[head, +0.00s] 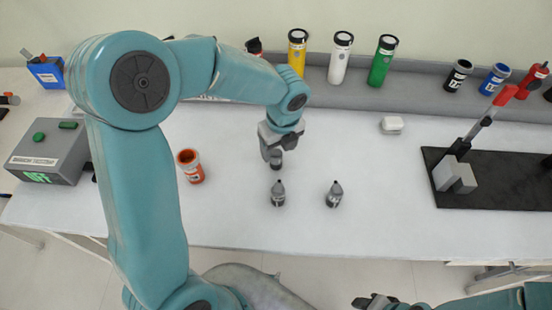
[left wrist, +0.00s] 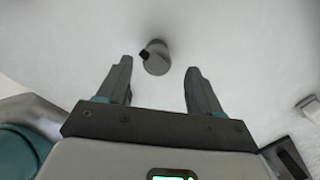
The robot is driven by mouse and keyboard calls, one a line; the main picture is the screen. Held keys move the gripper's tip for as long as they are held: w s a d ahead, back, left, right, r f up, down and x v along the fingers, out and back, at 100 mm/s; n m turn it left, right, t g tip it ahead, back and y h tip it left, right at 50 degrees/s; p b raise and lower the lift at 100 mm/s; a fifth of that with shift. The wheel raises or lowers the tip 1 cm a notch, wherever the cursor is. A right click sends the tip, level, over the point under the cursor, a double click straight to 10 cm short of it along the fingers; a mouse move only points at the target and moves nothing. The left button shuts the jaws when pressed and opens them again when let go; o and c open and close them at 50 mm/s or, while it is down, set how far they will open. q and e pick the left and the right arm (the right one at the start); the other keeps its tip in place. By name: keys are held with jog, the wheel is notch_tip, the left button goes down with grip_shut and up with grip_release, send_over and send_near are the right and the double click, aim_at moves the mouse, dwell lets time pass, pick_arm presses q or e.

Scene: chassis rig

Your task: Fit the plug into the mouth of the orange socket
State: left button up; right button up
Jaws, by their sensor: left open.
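My left gripper (head: 276,150) points down above the table, open. A small grey cylinder (head: 276,159), which looks like the plug, shows just below it. In the left wrist view this grey cylinder (left wrist: 156,58), with a black piece on its side, lies beyond and between the open fingertips (left wrist: 158,70); no contact shows. My right gripper (head: 375,300) is at the bottom edge, partly cut off; its jaws are unclear.
Two grey dark-tipped pieces (head: 278,193) (head: 335,194) stand in front of my left gripper. A grey box with green buttons (head: 48,152) is at the left. A black board with a red-handled lever (head: 495,195) is at the right. Several coloured cylinders line the back shelf.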

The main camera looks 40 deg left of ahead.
pick_arm(q)
jog(key=f, duration=0.2)
jog(key=a+f, duration=0.1)
jog(key=f, duration=0.2)
jog(key=shift+f, duration=0.1)
grip_shut()
notch_tip(320, 180, up, 20)
jog(key=p, duration=0.1)
jog(key=n, duration=0.1)
send_near(276, 153)
jog(key=w+d+f+n, duration=0.1)
jog(key=d+f+n, duration=0.1)
jog(key=n, duration=0.3)
jog(key=d+f+n+g, duration=0.1)
jog(key=d+f+n, duration=0.1)
jog(key=n, duration=0.4)
jog(key=w+d+f+n, duration=0.1)
jog(key=d+f+n, duration=0.1)
jog(key=n, duration=0.4)
jog(key=shift+w+d+g+h, duration=0.25)
jog(key=shift+w+g+h, duration=0.05)
jog(key=shift+w+g, duration=0.1)
jog(key=n, duration=0.5)
jog(key=shift+w+d+r+h, duration=0.1)
jog(key=shift+w+d+h, duration=0.05)
jog(key=shift+h, duration=0.15)
